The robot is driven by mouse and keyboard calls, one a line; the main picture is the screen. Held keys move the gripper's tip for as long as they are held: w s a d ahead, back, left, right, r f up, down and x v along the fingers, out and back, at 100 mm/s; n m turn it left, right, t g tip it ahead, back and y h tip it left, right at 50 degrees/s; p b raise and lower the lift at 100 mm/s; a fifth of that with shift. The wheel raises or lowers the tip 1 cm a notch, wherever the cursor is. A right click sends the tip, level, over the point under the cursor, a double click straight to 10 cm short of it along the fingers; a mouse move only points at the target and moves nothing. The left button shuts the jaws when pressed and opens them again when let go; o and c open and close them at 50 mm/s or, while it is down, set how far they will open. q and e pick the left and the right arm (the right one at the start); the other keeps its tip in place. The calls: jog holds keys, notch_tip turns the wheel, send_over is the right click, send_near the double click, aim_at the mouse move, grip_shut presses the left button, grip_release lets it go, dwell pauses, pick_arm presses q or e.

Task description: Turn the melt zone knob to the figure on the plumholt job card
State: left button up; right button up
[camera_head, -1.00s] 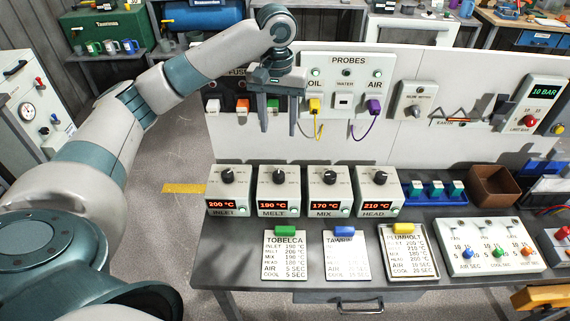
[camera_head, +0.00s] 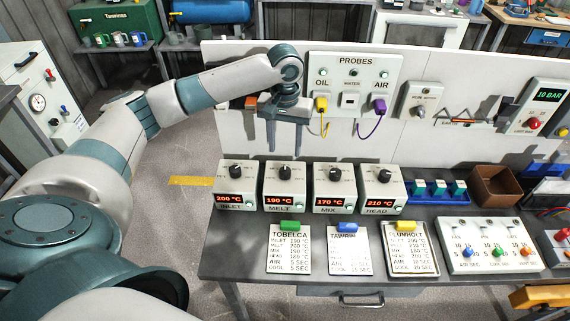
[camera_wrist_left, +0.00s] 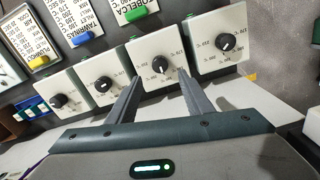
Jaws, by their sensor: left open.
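The melt zone box (camera_head: 281,201) is second from the left in a row of control boxes. Its display reads 190 °C, and its dark knob (camera_head: 285,172) is on the sloped top. The plumholt job card (camera_head: 408,262), under a yellow clip, lies on the bench at the right of the cards; its small figures are hard to read surely. My left gripper (camera_head: 284,148) is open and empty, fingers down, above and behind the melt box. In the left wrist view the melt knob (camera_wrist_left: 160,65) shows between and beyond the fingertips, apart from them. My right gripper is not in view.
The inlet box (camera_head: 234,203), mix box (camera_head: 333,204) and head box (camera_head: 383,202) stand close beside it. The upright probes panel (camera_head: 353,90) with yellow and purple plugs is behind. The tobelca card (camera_head: 289,252) and another card (camera_head: 348,255) lie in front.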

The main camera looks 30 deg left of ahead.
aim_at(285, 170)
pick_arm(q)
notch_tip(285, 170, down, 8)
jog(key=p, duration=0.2)
jog(key=shift+p, duration=0.3)
jog(key=shift+f, duration=0.75)
jog(key=c, duration=1.1)
jog(key=shift+o, duration=0.2)
